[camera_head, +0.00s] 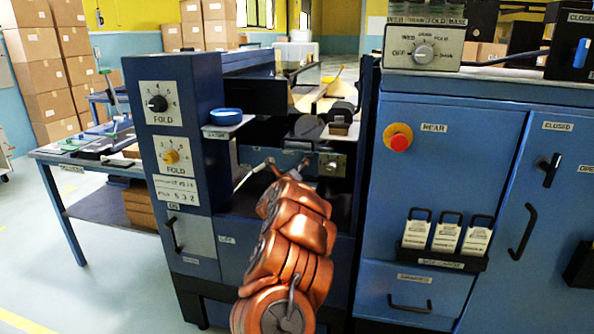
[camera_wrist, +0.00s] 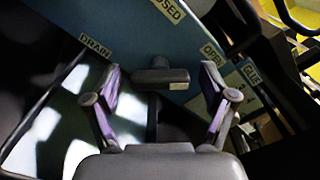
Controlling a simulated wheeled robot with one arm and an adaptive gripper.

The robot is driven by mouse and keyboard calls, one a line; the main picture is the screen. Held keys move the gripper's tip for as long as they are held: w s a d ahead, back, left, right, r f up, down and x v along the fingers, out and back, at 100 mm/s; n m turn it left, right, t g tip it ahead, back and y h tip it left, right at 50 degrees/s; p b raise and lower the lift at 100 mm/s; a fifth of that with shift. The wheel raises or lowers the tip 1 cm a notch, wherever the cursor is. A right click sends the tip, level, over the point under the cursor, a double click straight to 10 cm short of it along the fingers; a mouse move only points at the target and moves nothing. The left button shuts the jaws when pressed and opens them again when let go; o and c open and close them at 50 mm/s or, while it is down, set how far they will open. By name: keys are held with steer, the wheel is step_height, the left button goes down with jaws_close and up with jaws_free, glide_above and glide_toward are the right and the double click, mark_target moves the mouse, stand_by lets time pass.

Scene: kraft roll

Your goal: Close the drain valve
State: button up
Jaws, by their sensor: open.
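The drain valve's dark handle (camera_wrist: 161,76) shows in the wrist view as a short bar lying level across the picture, in front of a blue panel (camera_wrist: 120,30). The panel carries a DRAIN label (camera_wrist: 95,53), a CLOSED label (camera_wrist: 167,10) and an OPEN label (camera_wrist: 210,54). The bar lies at a slant to the label text. My gripper (camera_wrist: 161,82) is open, its two purple-padded fingers on either side of the handle, with a gap at each side. In the head view my copper arm reaches to the machine's middle bay and covers much of the gripper and valve.
A blue cup (camera_head: 227,115) sits on a small shelf left of the bay. A cabinet with a red REAR knob (camera_head: 399,138) and a card rack (camera_head: 444,250) stands right. A blue table (camera_head: 75,157) stands left. Open floor shows at lower left.

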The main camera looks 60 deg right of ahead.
steer(key=shift+c, duration=0.4)
steer(key=c, duration=1.1)
